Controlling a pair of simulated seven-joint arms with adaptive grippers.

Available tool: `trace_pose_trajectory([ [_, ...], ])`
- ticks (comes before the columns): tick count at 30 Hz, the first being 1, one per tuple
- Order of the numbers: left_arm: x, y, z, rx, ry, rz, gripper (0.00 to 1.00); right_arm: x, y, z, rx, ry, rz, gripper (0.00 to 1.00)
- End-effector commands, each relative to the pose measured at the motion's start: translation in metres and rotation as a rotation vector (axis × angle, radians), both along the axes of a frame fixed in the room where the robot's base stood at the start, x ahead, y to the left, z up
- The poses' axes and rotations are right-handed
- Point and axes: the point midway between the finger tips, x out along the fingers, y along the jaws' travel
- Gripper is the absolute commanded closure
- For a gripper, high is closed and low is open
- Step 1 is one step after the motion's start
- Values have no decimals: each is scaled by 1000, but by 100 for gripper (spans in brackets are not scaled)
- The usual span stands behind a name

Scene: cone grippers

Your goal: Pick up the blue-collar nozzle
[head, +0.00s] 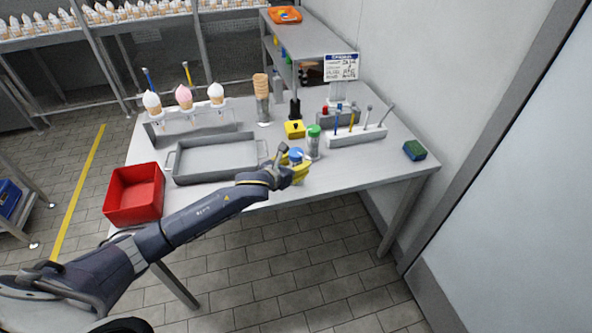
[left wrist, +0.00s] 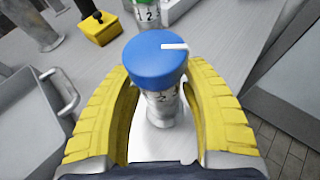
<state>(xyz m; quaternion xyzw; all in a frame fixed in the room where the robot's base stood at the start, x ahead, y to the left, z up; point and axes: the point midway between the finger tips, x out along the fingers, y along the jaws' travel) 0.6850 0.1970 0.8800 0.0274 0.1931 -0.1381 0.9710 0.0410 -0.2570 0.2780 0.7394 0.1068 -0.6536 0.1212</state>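A numbered nozzle with a round blue collar (left wrist: 155,58) and a white mark on it stands upright near the table's front edge; its blue top (head: 296,152) also shows in the head view. My left gripper (head: 299,171) is at it. In the left wrist view the yellow fingers (left wrist: 160,95) lie on both sides of the nozzle, just under the collar. The collar hides the fingertips, so I cannot tell whether they press on it. My right gripper is in neither view.
A green-capped piece (head: 313,142) stands close behind, with a yellow block (head: 294,129) beyond it. A white tool rack (head: 357,136) is to the right. A grey tray (head: 215,177) and a red bin (head: 134,207) are to the left.

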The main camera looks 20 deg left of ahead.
Motion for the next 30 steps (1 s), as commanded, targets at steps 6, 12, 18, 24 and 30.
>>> trace_pose_trajectory([
  [6,0,0,0,0,0,0,81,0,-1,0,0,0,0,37],
  [12,0,0,0,0,1,0,100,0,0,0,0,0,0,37],
  [18,0,0,0,0,-1,0,100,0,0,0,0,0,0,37],
  [24,0,0,6,-1,-2,-1,100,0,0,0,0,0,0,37],
  [30,1,0,27,1,-4,-1,100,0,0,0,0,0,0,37],
])
